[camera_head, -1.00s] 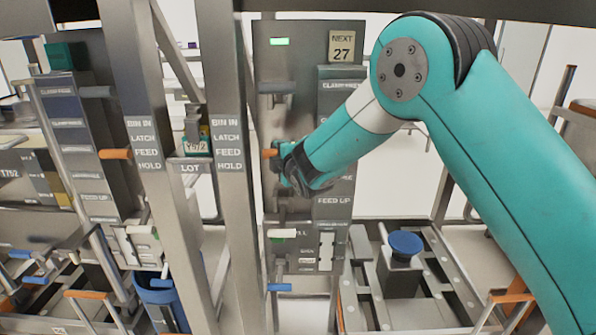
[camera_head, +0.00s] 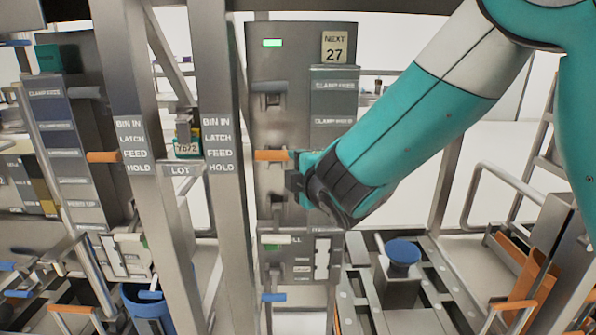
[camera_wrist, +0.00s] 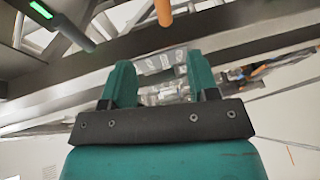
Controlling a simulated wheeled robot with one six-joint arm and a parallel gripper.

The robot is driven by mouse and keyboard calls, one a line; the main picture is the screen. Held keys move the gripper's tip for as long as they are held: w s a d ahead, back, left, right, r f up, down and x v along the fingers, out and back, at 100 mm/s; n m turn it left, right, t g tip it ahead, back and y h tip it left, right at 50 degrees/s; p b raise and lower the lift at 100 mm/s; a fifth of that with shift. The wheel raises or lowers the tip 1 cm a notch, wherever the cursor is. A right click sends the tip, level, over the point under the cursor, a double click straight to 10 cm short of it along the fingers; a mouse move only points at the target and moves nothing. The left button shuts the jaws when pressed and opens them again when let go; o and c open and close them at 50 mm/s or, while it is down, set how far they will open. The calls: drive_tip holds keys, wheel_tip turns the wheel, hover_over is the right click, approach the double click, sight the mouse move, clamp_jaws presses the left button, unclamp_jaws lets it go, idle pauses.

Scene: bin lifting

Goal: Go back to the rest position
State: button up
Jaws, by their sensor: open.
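My gripper (camera_head: 300,178) is in front of the grey control panel (camera_head: 290,110), just right of an orange-handled lever (camera_head: 271,155). In the wrist view my gripper (camera_wrist: 158,85) shows two teal fingers spread apart with nothing between them. The orange handle end (camera_wrist: 163,12) shows above the fingers there, apart from them. In the head view the gripper overlaps the panel, so I cannot tell how far it stands from the lever. The green light (camera_head: 272,43) on the panel is lit, and it also shows in the wrist view (camera_wrist: 41,9).
A blue round knob (camera_head: 403,252) stands on a block at lower right. A blue bin (camera_head: 150,308) is at lower left. Rails and orange parts (camera_head: 520,290) lie at right.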

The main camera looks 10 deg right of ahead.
idle(0.3)
drive_tip(key=s+d+f+m+g, duration=0.1)
drive_tip(key=s+m+g, duration=0.5)
drive_tip(key=s, duration=1)
drive_tip(key=s+d+f+m+g, duration=0.1)
drive_tip(key=s+m+g, duration=0.5)
drive_tip(key=s, duration=1)
drive_tip(key=g, duration=0.3)
drive_tip(key=shift+d+g+y, duration=0.4)
